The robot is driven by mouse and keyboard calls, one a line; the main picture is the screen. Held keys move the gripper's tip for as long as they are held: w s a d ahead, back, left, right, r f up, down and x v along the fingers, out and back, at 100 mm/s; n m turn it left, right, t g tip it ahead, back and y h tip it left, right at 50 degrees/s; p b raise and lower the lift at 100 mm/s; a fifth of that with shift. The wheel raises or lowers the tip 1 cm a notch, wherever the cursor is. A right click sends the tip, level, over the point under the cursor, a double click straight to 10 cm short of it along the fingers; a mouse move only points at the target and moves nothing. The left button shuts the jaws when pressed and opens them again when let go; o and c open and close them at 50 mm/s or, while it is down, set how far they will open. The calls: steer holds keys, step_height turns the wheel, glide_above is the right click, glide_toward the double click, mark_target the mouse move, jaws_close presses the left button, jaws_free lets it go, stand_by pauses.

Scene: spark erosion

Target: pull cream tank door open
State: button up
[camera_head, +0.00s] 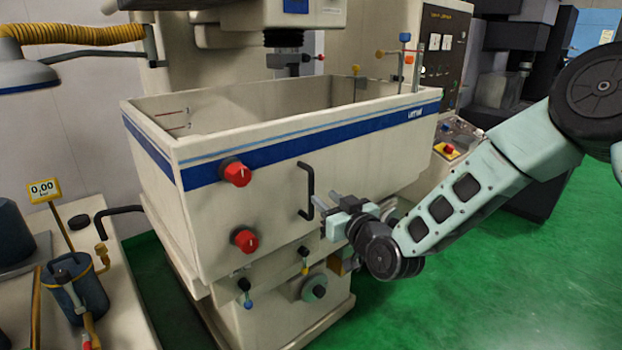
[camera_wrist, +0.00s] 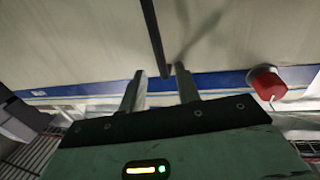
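The cream tank (camera_head: 260,160) has a blue stripe and an open top. Its front door face (camera_head: 270,205) looks flush with the tank. A black bar handle (camera_head: 311,182) is upright on this face. My gripper (camera_head: 320,204) is at the handle's lower part, its fingers pointing at the face. In the wrist view, the handle (camera_wrist: 154,36) runs down to between the fingertips of my open gripper (camera_wrist: 159,73). A gap shows on both sides of the bar. I cannot tell whether the tips reach past it in depth.
Two red knobs (camera_head: 236,173) (camera_head: 245,240) sit left of the handle; one shows in the wrist view (camera_wrist: 266,82). Small levers (camera_head: 305,262) and a handwheel (camera_head: 315,289) are below. A bench (camera_head: 110,270) stands left. Green floor (camera_head: 450,290) is clear at right.

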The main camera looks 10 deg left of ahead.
mark_target(313, 188)
steer(key=p+x, duration=0.2)
steer(key=x, duration=0.6)
steer(key=shift+p, duration=0.4)
jaws_close()
